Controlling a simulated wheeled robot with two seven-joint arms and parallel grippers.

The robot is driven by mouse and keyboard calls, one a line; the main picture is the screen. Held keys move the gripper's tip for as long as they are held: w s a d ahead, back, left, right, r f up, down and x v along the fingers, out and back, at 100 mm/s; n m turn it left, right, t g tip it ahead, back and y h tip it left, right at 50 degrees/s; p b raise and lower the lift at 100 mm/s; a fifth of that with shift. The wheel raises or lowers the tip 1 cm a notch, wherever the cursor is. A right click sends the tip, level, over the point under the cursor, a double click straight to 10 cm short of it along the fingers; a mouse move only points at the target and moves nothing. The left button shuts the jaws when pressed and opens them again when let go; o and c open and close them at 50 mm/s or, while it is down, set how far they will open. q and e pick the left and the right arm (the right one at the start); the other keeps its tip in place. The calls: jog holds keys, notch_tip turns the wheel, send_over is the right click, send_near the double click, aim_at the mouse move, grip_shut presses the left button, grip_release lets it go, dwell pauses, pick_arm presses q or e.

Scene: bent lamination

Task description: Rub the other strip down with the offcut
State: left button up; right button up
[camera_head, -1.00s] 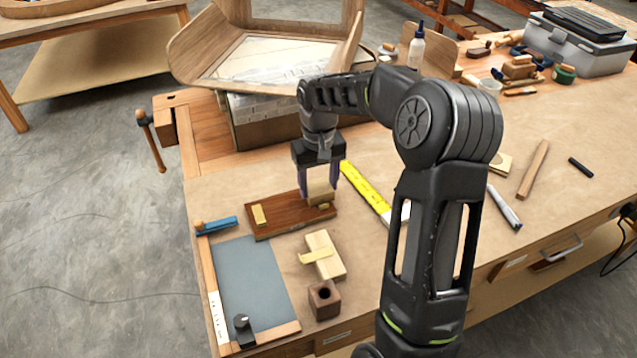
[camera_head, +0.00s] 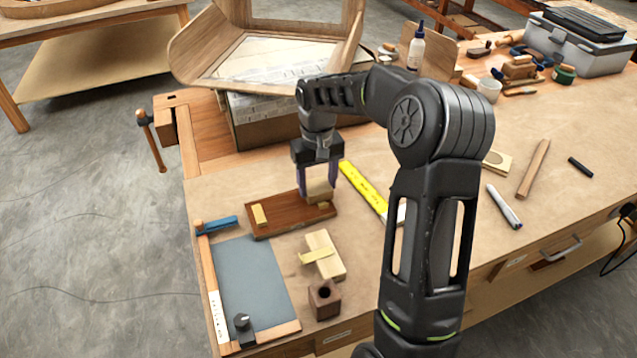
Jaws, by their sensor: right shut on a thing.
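A dark brown board (camera_head: 288,220) lies on the bench with a light wooden strip (camera_head: 259,215) on its left part. A second small light strip (camera_head: 323,205) shows on the board's right part, beneath my right gripper. My right gripper (camera_head: 318,191) points down over the right end of the board. It is shut on a light wooden block, the offcut (camera_head: 319,188), held at the second strip. Whether the block touches the strip is hard to tell. My left gripper is not in view.
A light wood block with a yellowish strip across it (camera_head: 322,256) and a dark block with a hole (camera_head: 324,299) stand in front of the board. A grey sheet (camera_head: 252,285) lies at left front, a blue tool (camera_head: 215,224) behind it. A yellow ruler (camera_head: 363,187) lies to the right.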

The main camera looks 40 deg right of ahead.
jog(key=shift+w+d, duration=0.1)
jog(key=shift+w, duration=0.25)
jog(key=shift+s+f, duration=0.1)
jog(key=shift+s, duration=0.05)
jog(key=shift+s+a, duration=0.25)
jog(key=shift+s, duration=0.35)
jog(key=shift+w, duration=0.1)
jog(key=shift+w+d, duration=0.25)
jog(key=shift+w, duration=0.4)
dwell(0.3)
jog(key=shift+s+a, duration=0.25)
jog(key=shift+s, duration=0.5)
jog(key=shift+w+d, duration=0.25)
jog(key=shift+w, duration=0.5)
